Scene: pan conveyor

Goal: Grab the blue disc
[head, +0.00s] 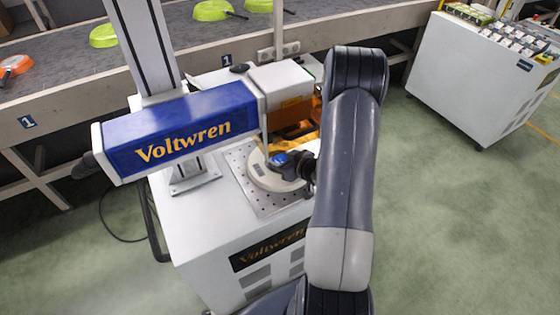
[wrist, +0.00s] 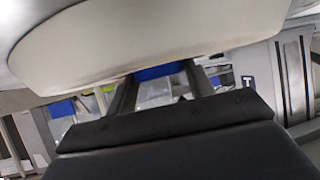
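A small blue disc (head: 280,159) shows at the tip of my gripper (head: 292,164), over a round cream piece (head: 266,178) on the marking machine's perforated plate. In the wrist view, a blue strip (wrist: 160,72), seemingly the disc's edge, lies between the ends of my gripper's two fingers (wrist: 160,80). The fingers stand apart, about as wide as the strip. I cannot tell whether they press on it. The pale underside (wrist: 150,35) of a large rounded thing fills the top of the wrist view and hides part of the disc.
The blue Voltwren marking head (head: 180,130) and its column (head: 145,45) stand left of my gripper. An orange part (head: 298,125) is just behind.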

